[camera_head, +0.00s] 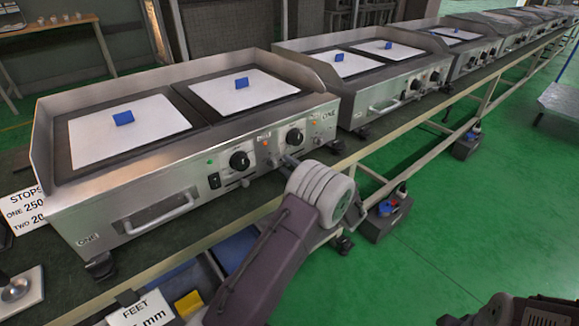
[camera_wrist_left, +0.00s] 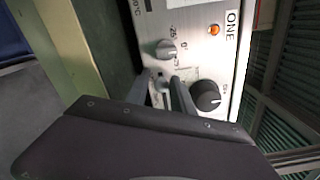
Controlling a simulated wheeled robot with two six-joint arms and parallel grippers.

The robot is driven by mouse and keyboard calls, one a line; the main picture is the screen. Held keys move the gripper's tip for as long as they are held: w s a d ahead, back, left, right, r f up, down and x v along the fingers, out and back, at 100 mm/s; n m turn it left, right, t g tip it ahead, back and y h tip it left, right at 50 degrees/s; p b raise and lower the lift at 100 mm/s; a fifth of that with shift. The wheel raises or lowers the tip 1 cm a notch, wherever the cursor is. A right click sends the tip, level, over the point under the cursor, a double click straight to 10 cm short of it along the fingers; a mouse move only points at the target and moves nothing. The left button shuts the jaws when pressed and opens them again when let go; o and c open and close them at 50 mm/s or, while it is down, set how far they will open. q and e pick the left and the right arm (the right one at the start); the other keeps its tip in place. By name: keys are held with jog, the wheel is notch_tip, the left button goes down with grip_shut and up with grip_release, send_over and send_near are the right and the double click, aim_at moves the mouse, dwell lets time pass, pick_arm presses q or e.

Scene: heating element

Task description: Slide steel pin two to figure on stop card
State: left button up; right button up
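The stop card (camera_head: 22,212) leans at the left end of griddle one (camera_head: 150,200); it reads STOPS, ONE 250, TWO 20 and is cut off by the frame edge. My left gripper (camera_head: 288,160) is at the griddle's front panel, below the right black knob (camera_head: 294,137). In the left wrist view its fingers (camera_wrist_left: 163,82) stand apart at the panel, between a small silver knob (camera_wrist_left: 166,50) and a black knob (camera_wrist_left: 206,95). A small pale metal part shows between them; I cannot tell if it is steel pin two or is touched. Dark parts of my right arm (camera_head: 500,310) show at the lower right; its fingertips are unclear.
An orange lamp (camera_wrist_left: 213,30) and a ONE label (camera_wrist_left: 231,25) are on the panel. A front handle (camera_head: 158,216) sticks out at the left. More griddles (camera_head: 365,65) stand along the bench behind. A FEET card (camera_head: 140,310) and a yellow block (camera_head: 188,303) are below. Green floor lies open at right.

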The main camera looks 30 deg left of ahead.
pick_arm(q)
jog(key=shift+o, duration=0.3)
jog(key=shift+r, duration=0.1)
jog(key=p+v, duration=0.3)
jog(key=v, duration=0.6)
